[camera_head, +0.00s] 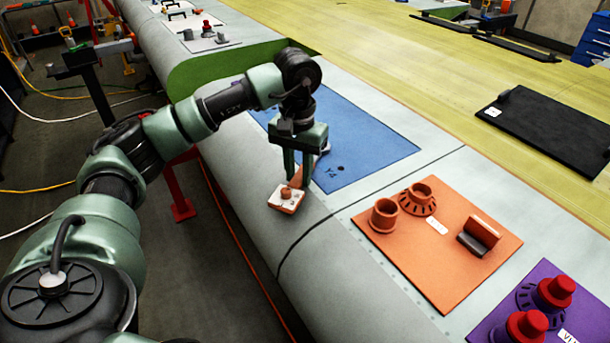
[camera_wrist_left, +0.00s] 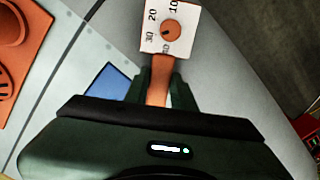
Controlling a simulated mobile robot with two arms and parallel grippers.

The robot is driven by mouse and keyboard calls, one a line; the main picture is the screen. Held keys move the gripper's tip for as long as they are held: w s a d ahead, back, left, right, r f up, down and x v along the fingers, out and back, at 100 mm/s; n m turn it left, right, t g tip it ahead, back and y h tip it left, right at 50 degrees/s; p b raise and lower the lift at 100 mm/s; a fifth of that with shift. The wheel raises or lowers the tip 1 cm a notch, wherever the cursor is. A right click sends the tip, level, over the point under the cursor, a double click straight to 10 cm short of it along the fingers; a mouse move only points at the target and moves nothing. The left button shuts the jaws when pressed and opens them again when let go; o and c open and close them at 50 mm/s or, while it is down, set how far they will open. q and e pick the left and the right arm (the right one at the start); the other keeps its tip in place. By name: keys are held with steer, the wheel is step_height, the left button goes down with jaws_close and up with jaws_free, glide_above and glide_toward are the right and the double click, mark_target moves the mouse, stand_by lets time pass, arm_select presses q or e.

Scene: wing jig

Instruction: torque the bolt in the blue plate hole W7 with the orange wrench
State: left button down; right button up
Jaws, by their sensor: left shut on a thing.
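The blue plate (camera_head: 375,145) lies on the grey wing surface, partly hidden behind my left arm. A dark hole near its front edge has a label that looks like Y4; I cannot make out a W7 label or its bolt. My left gripper (camera_head: 301,182) points down at the plate's near-left edge, shut on the orange wrench (camera_wrist_left: 160,78). The wrench's white dial head (camera_head: 287,198) sticks out toward the wing's rounded front edge. In the left wrist view the dial (camera_wrist_left: 170,28) shows printed numbers and an orange knob. My right gripper is not in view.
An orange plate (camera_head: 440,250) with round fittings and a block lies to the right of the blue plate. A purple plate (camera_head: 490,330) with red-capped parts is at the lower right. A black panel (camera_head: 555,130) lies on the yellow-green surface behind.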

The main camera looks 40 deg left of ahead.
arm_select(q)
steer(key=shift+s+a+m, duration=0.15)
steer(key=shift+a+m, duration=0.25)
steer(key=shift+a, duration=0.1)
steer(key=shift+a, duration=0.1)
steer(key=shift+a+r+m+b, duration=0.15)
steer(key=shift+a+m+b, duration=0.25)
steer(key=shift+a+m, duration=0.75)
steer(key=shift+d, duration=0.1)
steer(key=shift+r, duration=0.15)
